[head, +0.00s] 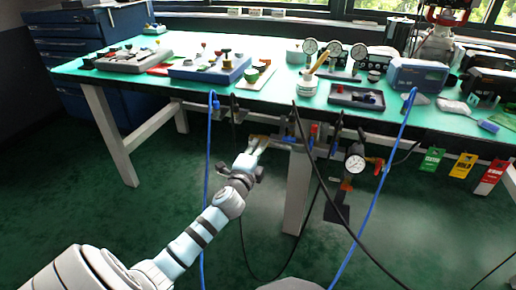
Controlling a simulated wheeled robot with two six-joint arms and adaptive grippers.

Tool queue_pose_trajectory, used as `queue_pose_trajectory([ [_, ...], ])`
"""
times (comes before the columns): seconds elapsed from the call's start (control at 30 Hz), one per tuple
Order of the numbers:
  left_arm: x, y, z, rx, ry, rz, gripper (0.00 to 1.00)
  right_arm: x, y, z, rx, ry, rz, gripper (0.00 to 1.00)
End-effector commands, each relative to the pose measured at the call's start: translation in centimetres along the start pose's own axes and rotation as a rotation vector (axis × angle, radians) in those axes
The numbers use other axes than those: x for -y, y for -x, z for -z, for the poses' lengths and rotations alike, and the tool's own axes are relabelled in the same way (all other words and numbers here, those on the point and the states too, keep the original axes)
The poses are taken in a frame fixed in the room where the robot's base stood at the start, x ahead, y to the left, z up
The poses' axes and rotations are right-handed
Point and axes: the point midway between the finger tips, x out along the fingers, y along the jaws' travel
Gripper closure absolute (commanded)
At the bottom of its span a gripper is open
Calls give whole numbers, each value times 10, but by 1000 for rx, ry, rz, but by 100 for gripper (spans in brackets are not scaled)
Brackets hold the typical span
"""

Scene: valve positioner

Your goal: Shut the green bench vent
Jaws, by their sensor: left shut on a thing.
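My left gripper (258,146) reaches in from the lower left to the bench's front edge. Its fingers are closed on a small part of the pipework there. The fingers hide most of that part, and I cannot make out its colour or how far it is turned. No green vent handle shows clearly. A row of small valves and fittings (313,135) with red and blue parts runs just right of the gripper, under the bench top. My right gripper is not in view.
A round gauge (355,163) hangs below the edge with a red-handled fitting. Blue and black hoses hang around the left arm. Green, yellow and red tags (461,166) hang at right. The green bench top (130,72) holds trays, gauges and cases. The floor at left is clear.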

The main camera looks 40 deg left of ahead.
Motion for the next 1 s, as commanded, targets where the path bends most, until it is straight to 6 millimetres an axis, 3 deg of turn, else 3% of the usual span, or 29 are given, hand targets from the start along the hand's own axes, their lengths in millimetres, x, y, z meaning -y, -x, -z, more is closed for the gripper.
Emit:
queue_pose_trajectory([
  [0.47, -1, 0, 0, 1, 133, -1, 100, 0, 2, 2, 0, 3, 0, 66],
  [1.0, -2, 0, 0, 2, 615, -1, 100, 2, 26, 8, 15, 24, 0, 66],
])
